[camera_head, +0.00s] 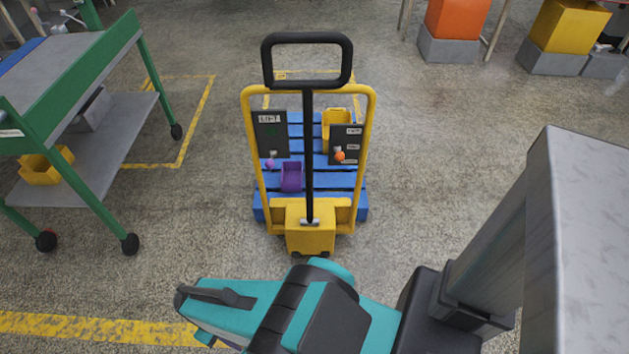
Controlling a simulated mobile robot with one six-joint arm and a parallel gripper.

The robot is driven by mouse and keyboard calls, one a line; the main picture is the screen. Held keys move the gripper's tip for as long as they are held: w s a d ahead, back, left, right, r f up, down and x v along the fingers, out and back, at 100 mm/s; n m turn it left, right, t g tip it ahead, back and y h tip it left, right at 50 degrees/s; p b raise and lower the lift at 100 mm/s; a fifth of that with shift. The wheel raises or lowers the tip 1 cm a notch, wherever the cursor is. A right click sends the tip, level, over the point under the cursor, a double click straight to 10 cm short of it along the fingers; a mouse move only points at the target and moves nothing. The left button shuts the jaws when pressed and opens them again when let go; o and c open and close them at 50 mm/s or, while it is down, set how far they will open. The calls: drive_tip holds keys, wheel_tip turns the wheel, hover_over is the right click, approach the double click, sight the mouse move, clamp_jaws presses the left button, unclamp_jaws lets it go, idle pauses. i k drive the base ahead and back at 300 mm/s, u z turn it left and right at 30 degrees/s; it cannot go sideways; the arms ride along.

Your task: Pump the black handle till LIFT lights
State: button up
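The black handle (307,38) is a rounded loop on a long black shaft (309,150). It stands about upright in front of a yellow pallet-truck frame (371,130). The shaft's foot meets a yellow housing (311,240) at the front. A dark panel (268,145) with a white label, which seems to read LIFT, is on the frame's left side. A dim green mark shows on it; I see no bright light. My gripper (192,296) is at the lower left, at the end of my teal arm, well short of the handle and apart from it. Its finger opening is unclear.
A second dark panel (352,145) has an orange knob (340,156); a purple knob (270,163) is on the left one. A blue pallet (360,200) carries purple (291,177) and yellow (336,118) bins. A green cart (92,75) stands left. The floor right of the truck is clear.

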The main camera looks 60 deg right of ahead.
sight(308, 86)
drive_tip(key=u, duration=0.7)
drive_tip(key=k, duration=0.15)
drive_tip(key=z, duration=2.4)
drive_tip(key=k, duration=0.15)
drive_tip(key=z, duration=1.6)
drive_tip(key=i, duration=1.4)
drive_tip(key=z, duration=0.05)
